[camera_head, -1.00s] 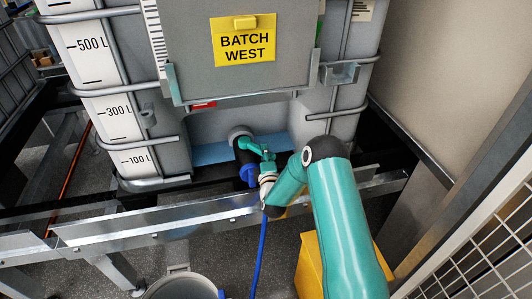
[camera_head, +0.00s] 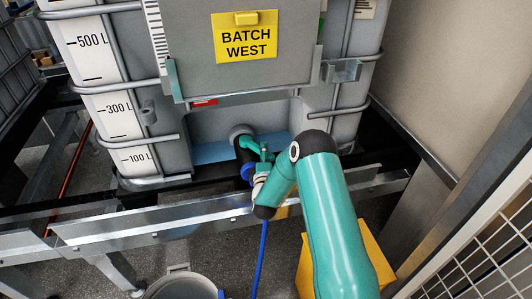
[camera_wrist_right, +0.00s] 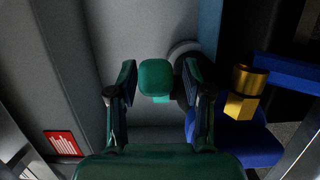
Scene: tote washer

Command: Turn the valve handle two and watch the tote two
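The tote (camera_head: 222,118) is a large grey caged container with a yellow BATCH WEST sign and a litre scale. Its outlet valve (camera_head: 243,154), black with a blue collar, is low on the front. My right gripper (camera_head: 263,154) is at this valve, small and partly hidden by my wrist. In the right wrist view, a green block-like end, apparently the valve handle (camera_wrist_right: 156,77), lies between the two spread fingers of my right gripper (camera_wrist_right: 160,90). A narrow gap shows beside the right finger, so the fingers look open around it. My left gripper is out of view.
A blue hose (camera_head: 260,260) hangs below the valve. A brass fitting (camera_wrist_right: 243,92) sits close right of the fingers. A metal rail (camera_head: 150,230) crosses in front. A grey bucket (camera_head: 181,287) and a yellow box (camera_head: 368,262) stand below; a mesh fence (camera_head: 490,235) is at right.

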